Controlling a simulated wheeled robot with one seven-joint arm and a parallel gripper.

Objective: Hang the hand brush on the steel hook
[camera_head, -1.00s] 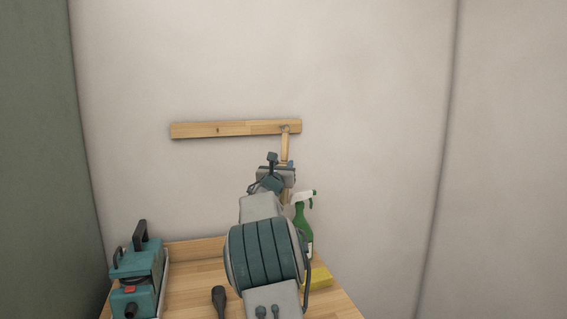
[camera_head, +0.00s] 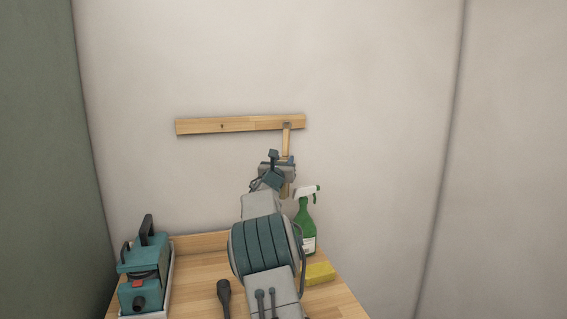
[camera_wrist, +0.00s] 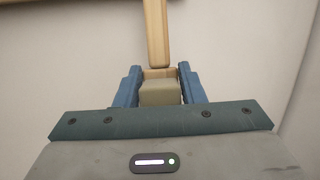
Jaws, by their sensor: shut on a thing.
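The hand brush (camera_head: 287,142) is pale wood and upright, its handle pointing up. Its handle also shows in the wrist view (camera_wrist: 156,35). My gripper (camera_head: 289,160) is shut on the brush, with a blue finger on each side of it in the wrist view (camera_wrist: 160,82). The handle's top end overlaps the right part of the wooden wall rail (camera_head: 250,124). A small dark hook-like fitting (camera_head: 287,125) shows at the handle's top, too small to tell whether the brush hangs on it. The lower brush is mostly hidden behind my gripper.
A second small dark fitting (camera_head: 222,127) is on the rail's left half. On the wooden bench (camera_head: 200,271) below stand a teal machine (camera_head: 140,268), a green spray bottle (camera_head: 306,224) and a yellow sponge (camera_head: 320,273). A dark-handled tool (camera_head: 224,294) lies near my arm. The wall around the rail is clear.

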